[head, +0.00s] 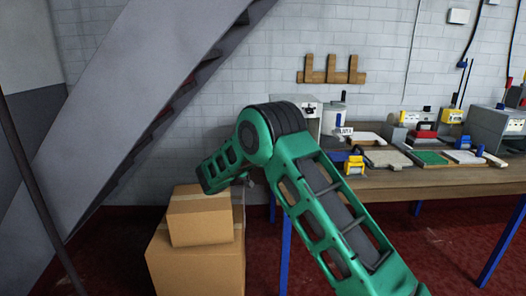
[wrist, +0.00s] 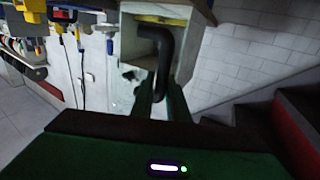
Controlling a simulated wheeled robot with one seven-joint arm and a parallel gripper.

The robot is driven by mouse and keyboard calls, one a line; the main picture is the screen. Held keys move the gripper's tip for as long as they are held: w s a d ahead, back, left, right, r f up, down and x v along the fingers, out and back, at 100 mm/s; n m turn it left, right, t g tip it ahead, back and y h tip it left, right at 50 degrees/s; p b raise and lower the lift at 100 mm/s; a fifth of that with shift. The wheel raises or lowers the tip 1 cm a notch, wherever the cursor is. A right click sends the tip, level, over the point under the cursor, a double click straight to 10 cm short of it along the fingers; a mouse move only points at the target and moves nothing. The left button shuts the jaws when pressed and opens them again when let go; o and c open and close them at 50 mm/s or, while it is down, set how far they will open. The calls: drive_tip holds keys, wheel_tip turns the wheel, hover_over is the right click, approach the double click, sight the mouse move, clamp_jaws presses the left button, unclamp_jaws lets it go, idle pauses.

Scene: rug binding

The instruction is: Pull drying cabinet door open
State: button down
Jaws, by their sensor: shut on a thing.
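In the wrist view, a pale box-like cabinet (wrist: 129,48) stands straight ahead, with dark marks on its face. A recess in it shows a yellow strip along its upper edge. A thick black bent handle (wrist: 165,45) curves out of the recess and runs down between the fingers of my gripper (wrist: 163,103). My gripper is shut on this handle. How far the door stands open cannot be told. In the head view, a pale box (head: 309,112) on the table, partly behind my arm, may be the same cabinet. My gripper is hidden there.
A wooden table (head: 430,181) with blue legs holds several tools and mats at the right. Two stacked cardboard boxes (head: 195,262) stand on the red floor below my arm. A grey staircase (head: 150,75) slopes at the left. A white brick wall is behind.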

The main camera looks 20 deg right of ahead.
drive_tip(key=shift+w+d+r, duration=0.1)
drive_tip(key=shift+r, duration=0.45)
drive_tip(key=c, duration=1.7)
unclamp_jaws()
drive_tip(key=shift+d, duration=0.1)
drive_tip(key=shift+f, duration=0.1)
drive_tip(key=shift+s+a, duration=0.25)
drive_tip(key=shift+a, duration=0.1)
drive_tip(key=v, duration=1)
drive_tip(key=shift+f, duration=0.4)
